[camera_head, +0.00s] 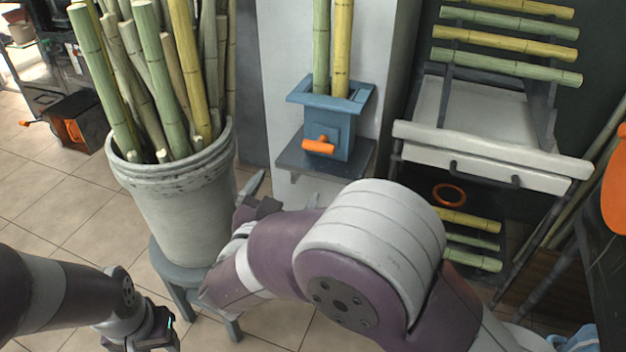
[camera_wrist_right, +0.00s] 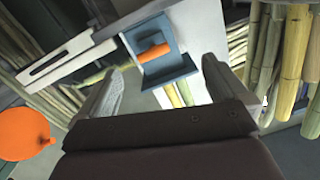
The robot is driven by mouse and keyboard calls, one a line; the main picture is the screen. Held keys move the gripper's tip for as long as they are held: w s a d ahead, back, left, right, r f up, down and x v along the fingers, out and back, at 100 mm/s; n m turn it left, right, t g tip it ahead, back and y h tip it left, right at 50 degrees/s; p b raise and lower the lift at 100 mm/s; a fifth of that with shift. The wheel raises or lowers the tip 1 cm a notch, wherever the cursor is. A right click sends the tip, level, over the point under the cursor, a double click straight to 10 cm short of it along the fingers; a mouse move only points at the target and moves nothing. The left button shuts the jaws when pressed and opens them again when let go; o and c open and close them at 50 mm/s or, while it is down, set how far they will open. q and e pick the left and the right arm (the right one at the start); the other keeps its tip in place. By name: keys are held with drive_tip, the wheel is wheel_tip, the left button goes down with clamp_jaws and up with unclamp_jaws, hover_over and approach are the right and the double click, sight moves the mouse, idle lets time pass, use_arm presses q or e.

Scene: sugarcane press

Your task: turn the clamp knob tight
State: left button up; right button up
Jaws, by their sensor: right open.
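The clamp knob (camera_head: 319,146) is a short orange bar on the front of a blue clamp box (camera_head: 345,137), lying nearly level. The box sits on a dark shelf, and a green cane (camera_head: 321,45) and a yellow cane (camera_head: 341,45) stand upright in it. My right gripper (camera_head: 280,193) is open and empty, below and in front of the box, apart from the knob. In the right wrist view the knob (camera_wrist_right: 153,52) shows beyond and between the spread fingers (camera_wrist_right: 160,85). My left gripper (camera_head: 150,335) is low at the left, partly cut off by the frame edge.
A grey bucket of canes (camera_head: 185,205) stands on a stool (camera_head: 170,265) at the left. A rack with a white drawer (camera_head: 490,155) and several canes stands at the right. An orange disc (camera_head: 615,185) is at the right edge. Tiled floor is open at the far left.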

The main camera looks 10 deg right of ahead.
sight(317, 150)
drive_tip(key=shift+h, duration=0.7)
drive_tip(key=b+x, duration=0.1)
drive_tip(key=x, duration=0.3)
drive_tip(key=b+x, duration=0.1)
drive_tip(key=x, duration=0.3)
drive_tip(key=d+r+b+x, duration=0.1)
drive_tip(key=b+x, duration=0.1)
drive_tip(key=x, duration=0.3)
drive_tip(key=shift+s+d, duration=0.2)
drive_tip(key=shift+s, duration=0.1)
drive_tip(key=shift+r, duration=0.1)
drive_tip(key=c, duration=0.8)
